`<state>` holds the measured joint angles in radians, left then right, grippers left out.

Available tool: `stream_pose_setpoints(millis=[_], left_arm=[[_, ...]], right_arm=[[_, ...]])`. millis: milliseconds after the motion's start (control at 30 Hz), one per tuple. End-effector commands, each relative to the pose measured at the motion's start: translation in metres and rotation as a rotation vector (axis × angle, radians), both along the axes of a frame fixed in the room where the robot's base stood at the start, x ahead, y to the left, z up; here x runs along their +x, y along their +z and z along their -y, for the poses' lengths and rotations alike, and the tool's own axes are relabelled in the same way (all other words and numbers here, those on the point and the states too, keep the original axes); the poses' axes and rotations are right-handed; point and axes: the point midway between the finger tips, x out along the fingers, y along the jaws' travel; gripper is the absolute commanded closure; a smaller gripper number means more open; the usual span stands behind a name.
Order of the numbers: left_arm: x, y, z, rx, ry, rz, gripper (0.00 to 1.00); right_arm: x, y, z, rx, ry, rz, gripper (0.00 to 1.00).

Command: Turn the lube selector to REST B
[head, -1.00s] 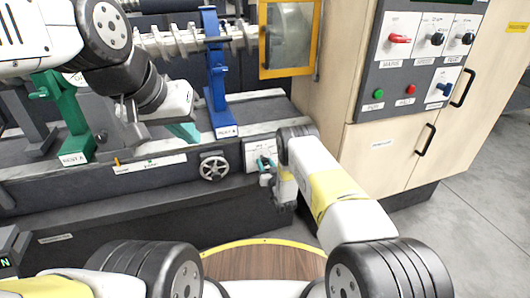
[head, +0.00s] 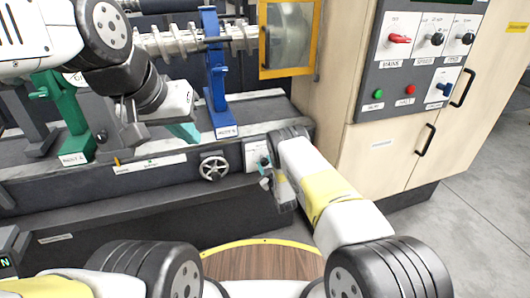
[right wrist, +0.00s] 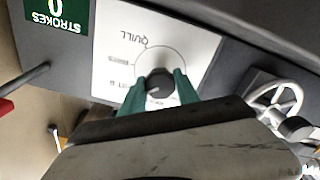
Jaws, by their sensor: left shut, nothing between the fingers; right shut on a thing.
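The lube selector is a dark round knob (right wrist: 157,82) on a white plate (right wrist: 190,40) in the right wrist view, where the lettering is upside down. My right gripper (right wrist: 158,90) is shut on the knob, one teal finger each side. In the head view the plate (head: 251,155) is partly hidden by my right gripper (head: 265,176). My left gripper (head: 186,132) is shut and empty above the machine bed.
A spoked handwheel (head: 214,168) is close left of the plate. A green rest (head: 72,125) and a blue rest (head: 216,80) stand on the bed. The control cabinet (head: 385,150) is at right. A STROKES counter (right wrist: 58,12) reads 0.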

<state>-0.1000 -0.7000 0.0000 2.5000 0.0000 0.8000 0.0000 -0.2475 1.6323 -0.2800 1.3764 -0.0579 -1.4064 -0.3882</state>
Motion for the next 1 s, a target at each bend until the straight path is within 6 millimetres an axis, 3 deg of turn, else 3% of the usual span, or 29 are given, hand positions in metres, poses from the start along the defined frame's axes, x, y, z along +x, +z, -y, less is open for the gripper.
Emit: stream_pose_setpoints(millis=[667, 700, 800, 1000], left_arm=[[0.0000, 0.0000, 0.0000, 0.000, 0.000, 0.000, 1.00], [0.0000, 0.0000, 0.0000, 0.000, 0.000, 0.000, 1.00], [0.0000, 0.0000, 0.0000, 0.000, 0.000, 0.000, 1.00], [0.0000, 0.0000, 0.0000, 0.000, 0.000, 0.000, 1.00]], right_arm=[[-0.0010, -0.0017, 0.0002, -0.065, 0.000, 0.017, 1.00], [-0.0010, -0.0017, 0.0002, -0.065, 0.000, 0.017, 0.57], [-0.0008, -0.0013, 0.0002, -0.064, -0.001, 0.017, 0.41], [-0.0004, -0.0007, 0.0002, -0.063, 0.000, 0.018, 0.41]])
